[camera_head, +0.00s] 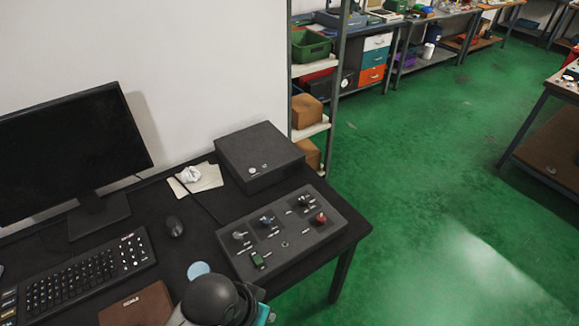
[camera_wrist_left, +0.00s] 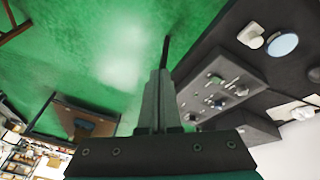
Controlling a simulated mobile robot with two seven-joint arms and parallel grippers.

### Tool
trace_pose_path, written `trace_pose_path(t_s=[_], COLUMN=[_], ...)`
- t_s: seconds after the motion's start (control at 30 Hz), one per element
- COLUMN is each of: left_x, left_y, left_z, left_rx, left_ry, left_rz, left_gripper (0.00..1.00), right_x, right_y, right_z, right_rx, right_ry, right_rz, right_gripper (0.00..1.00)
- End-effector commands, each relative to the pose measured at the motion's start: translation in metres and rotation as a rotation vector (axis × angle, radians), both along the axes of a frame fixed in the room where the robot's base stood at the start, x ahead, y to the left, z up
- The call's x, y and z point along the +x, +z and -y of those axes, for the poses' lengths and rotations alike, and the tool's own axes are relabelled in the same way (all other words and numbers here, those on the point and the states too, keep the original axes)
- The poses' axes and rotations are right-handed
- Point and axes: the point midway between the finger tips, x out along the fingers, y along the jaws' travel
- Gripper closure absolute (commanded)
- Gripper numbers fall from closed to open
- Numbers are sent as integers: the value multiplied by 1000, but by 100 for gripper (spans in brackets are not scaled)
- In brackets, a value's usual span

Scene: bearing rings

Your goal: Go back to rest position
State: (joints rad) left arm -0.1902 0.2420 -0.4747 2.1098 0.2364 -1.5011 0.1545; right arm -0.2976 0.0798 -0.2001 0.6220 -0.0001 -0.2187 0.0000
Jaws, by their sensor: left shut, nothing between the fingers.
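In the left wrist view my left gripper (camera_wrist_left: 160,76) is shut, with its fingers together and nothing between them. It appears above the edge of the desk, with green floor to the left. In the head view only a dark rounded part of my left arm shows at the bottom; the fingers cannot be made out. My right gripper is in neither view.
A shelf rack (camera_head: 318,130) stands behind. The green floor (camera_head: 440,190) to the right is open.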

Motion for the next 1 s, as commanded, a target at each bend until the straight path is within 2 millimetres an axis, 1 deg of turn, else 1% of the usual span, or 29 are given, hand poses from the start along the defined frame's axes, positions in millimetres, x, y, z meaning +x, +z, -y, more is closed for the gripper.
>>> trace_pose_path(t_s=[0.03,0.13,0.3,0.57,0.6,0.87,0.97,1.0], left_x=[-8,-16,-32,-60,-56,-48,-47,-47], left_y=[6,15,27,44,33,-26,-54,-67], left_z=[-10,-33,-68,-118,-116,-114,-113,-113], left_rx=[2,28,84,185,184,186,187,188], left_ry=[34,92,169,268,263,255,253,251], left_rz=[7,29,48,55,51,30,19,14], left_gripper=[100,100,100,100,100,100,100,100], right_x=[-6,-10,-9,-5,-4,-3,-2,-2], right_y=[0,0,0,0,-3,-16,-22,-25], right_z=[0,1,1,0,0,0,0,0], right_rx=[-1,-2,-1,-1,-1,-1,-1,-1], right_ry=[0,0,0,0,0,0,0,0], right_rz=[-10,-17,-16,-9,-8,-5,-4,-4], right_gripper=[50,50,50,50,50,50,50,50])
